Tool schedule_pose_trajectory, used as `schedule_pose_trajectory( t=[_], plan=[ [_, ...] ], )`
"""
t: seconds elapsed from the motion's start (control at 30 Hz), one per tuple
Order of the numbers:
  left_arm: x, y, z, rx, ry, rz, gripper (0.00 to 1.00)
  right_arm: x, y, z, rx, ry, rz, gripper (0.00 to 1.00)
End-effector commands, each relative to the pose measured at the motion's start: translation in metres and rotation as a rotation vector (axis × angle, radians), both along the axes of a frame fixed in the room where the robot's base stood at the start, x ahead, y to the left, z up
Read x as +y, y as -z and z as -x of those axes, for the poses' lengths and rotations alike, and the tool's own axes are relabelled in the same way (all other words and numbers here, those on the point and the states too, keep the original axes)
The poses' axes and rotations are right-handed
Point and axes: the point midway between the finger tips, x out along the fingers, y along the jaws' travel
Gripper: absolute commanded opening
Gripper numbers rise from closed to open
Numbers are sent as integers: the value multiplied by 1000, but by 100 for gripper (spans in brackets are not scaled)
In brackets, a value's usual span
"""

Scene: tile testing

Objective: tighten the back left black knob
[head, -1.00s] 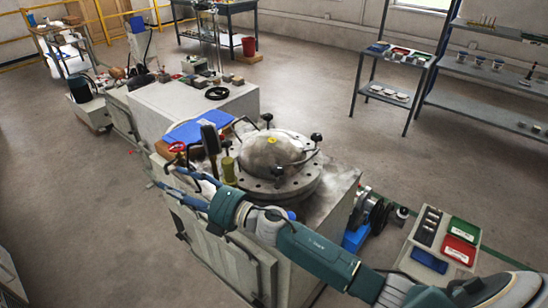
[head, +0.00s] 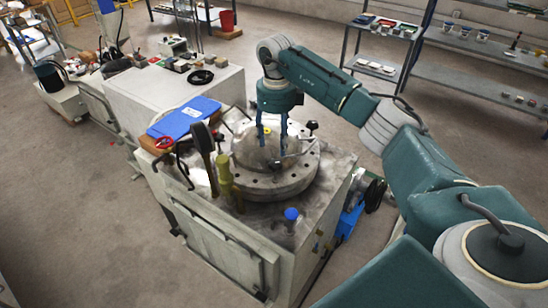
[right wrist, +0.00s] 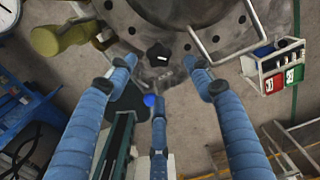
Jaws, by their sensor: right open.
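The round metal lid (head: 258,158) sits on a bolted flange on top of the machine. My right gripper (head: 273,140) is over the lid, pointing down, with its fingers apart and empty. In the right wrist view a black star-shaped knob (right wrist: 158,53) lies just beyond and between the open fingertips (right wrist: 160,70); I see no contact. Another black knob (head: 312,125) shows at the lid's right edge in the head view. The fingers hide part of the lid's far side there, so I cannot tell which knob is below them. My left gripper is not in view.
A yellow-green fitting (head: 225,172) and a tall black handle (head: 202,148) rise left of the lid. A blue knob (head: 291,214) is on the front corner. A blue clipboard (head: 184,117) lies behind left. Shelves (head: 480,75) stand at the far right.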

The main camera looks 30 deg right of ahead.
Motion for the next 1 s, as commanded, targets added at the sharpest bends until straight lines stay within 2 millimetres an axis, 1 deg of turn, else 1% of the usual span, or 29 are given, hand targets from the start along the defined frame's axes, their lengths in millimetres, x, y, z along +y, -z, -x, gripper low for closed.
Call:
schedule_pose_trajectory(
  t=[0.03, 0.2, 0.4, 0.6, 0.87, 0.9, 0.97, 1.0],
  plan=[
    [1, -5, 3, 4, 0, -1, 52, 0, 9, 2, 6, -1, -1, 52],
    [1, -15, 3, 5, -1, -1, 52, 2, 42, 1, 5, 0, -3, 52],
    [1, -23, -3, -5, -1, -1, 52, 2, 73, 0, 2, -1, -5, 52],
    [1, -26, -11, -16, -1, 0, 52, 2, 86, 0, -2, -2, -4, 52],
    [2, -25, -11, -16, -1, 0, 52, 2, 88, 0, -2, -2, -4, 52],
    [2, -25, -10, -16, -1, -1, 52, 2, 88, 0, -2, -2, -4, 44],
    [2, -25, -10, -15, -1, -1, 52, 2, 87, 0, -2, -2, -4, 32],
    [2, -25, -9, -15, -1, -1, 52, 2, 87, 0, -2, -2, -4, 24]
  ],
)
